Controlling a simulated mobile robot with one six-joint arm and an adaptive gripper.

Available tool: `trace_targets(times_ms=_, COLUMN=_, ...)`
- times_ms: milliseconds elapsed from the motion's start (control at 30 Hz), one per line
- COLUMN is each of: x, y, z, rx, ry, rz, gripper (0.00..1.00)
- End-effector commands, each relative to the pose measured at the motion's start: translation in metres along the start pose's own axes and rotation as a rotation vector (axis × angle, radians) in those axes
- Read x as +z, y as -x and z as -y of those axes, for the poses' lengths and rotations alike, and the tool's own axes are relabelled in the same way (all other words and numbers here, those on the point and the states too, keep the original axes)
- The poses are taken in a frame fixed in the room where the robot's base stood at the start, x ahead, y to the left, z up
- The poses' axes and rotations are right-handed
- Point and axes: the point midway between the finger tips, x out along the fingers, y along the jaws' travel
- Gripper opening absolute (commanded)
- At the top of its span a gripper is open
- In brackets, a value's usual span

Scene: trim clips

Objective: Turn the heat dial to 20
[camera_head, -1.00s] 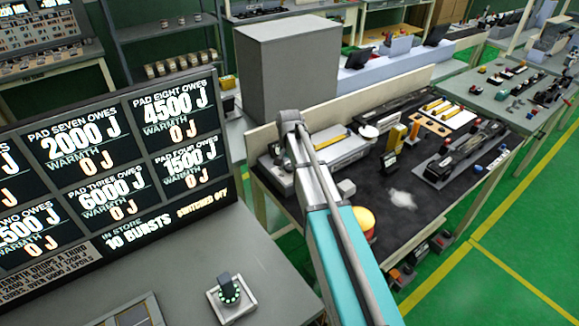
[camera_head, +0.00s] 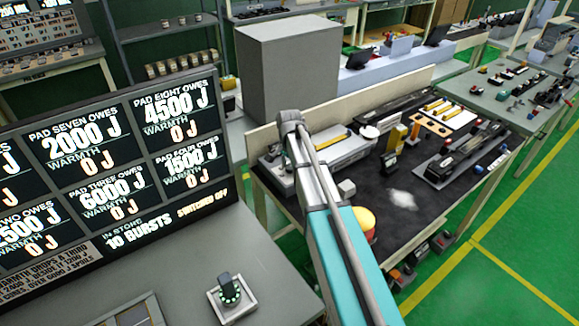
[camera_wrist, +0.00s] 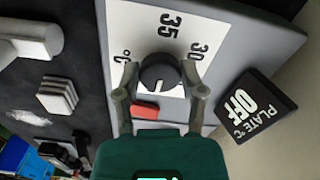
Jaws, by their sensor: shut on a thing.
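The heat dial (camera_wrist: 160,71) is a round dark knob on a white scale plate in the wrist view. The numbers 35 and 30 and a °C mark show around it. A short pale mark on the knob points toward the bottom of the picture. My gripper (camera_wrist: 161,78) has its fingertips on both sides of the knob and is shut on it. A black display (camera_wrist: 255,107) beside it reads "PLATE °C OFF". In the head view my arm hides the gripper, and I cannot make out the dial there.
A red button (camera_wrist: 145,111) sits close to the knob, between the fingers. A grey ridged block (camera_wrist: 57,96) and a pale cylinder (camera_wrist: 38,42) lie on the dark mat. In the head view, another knob (camera_head: 229,291) stands on the grey bench before a large display board (camera_head: 110,170).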

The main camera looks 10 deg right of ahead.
Motion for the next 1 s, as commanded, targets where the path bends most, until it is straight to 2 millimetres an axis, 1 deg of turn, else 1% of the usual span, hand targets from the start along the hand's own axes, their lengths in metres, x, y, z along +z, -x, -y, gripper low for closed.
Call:
trace_targets(times_ms=67, x=0.0012, y=-0.0003, z=-0.0012, rx=0.002, ry=-0.001, rz=0.003, gripper=0.05)
trace_targets(times_ms=100, x=0.0011, y=-0.0003, z=-0.0012, rx=0.003, ry=-0.001, rz=0.003, gripper=0.60)
trace_targets(times_ms=233, x=0.0007, y=-0.0002, z=-0.0009, rx=0.002, ry=0.000, rz=0.002, gripper=0.84)
trace_targets(times_ms=267, x=0.0007, y=-0.0002, z=-0.0008, rx=0.002, ry=0.000, rz=0.001, gripper=0.87)
trace_targets(times_ms=767, x=0.0000, y=0.0000, z=-0.0002, rx=0.000, ry=0.010, rz=0.000, gripper=0.87)
trace_targets(times_ms=1000, x=0.0000, y=0.0000, z=-0.0005, rx=0.000, ry=0.076, rz=0.000, gripper=0.87)
